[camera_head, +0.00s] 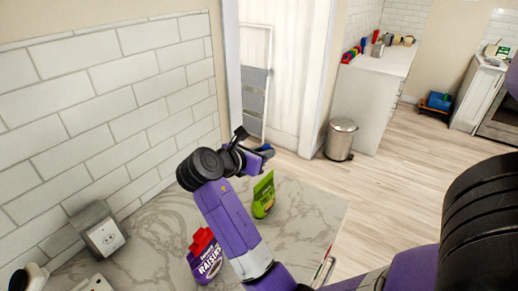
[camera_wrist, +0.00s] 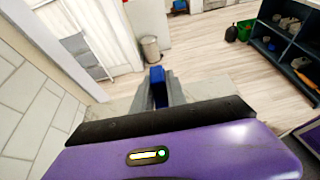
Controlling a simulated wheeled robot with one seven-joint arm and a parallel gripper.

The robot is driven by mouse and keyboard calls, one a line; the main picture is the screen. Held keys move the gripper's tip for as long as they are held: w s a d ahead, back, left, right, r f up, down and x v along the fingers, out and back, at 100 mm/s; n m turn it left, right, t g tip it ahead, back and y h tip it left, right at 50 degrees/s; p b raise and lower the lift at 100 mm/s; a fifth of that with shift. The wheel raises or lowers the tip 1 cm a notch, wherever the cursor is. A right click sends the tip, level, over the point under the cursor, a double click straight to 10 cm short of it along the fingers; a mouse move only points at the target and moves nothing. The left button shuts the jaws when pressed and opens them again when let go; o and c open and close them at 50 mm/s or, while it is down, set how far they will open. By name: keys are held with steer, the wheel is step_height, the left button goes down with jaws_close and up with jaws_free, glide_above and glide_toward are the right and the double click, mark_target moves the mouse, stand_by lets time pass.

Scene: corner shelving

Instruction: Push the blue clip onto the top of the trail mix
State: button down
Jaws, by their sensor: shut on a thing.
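The trail mix appears to be the green bag (camera_head: 263,195), standing upright on the marble counter in the head view; its label is too small to read. My gripper (camera_head: 262,151) is above the bag's top, apart from it as far as I can tell. It is shut on the blue clip (camera_head: 266,148), of which only a small part shows. In the wrist view the blue clip (camera_wrist: 157,74) sits between the fingers of my gripper (camera_wrist: 159,92). The bag is not visible in the wrist view.
A purple raisins bag (camera_head: 207,262) with a red clip (camera_head: 203,241) on top stands on the counter (camera_head: 305,215), nearer and left of the green bag. A tiled wall (camera_head: 110,100) and an outlet box (camera_head: 100,230) bound the left. A metal bin (camera_head: 341,139) stands on the floor beyond.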

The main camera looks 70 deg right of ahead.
steer(key=shift+a+f, duration=0.1)
steer(key=shift+f, duration=0.05)
steer(key=shift+f+b, duration=0.4)
steer(key=shift+f, duration=2.35)
steer(key=shift+p, duration=0.45)
steer(key=shift+f, duration=1.5)
steer(key=c, duration=1.3)
jaws_free()
steer(key=shift+o, duration=0.2)
steer(key=b+v, duration=0.1)
steer(key=v, duration=0.6)
steer(key=shift+a, duration=0.4)
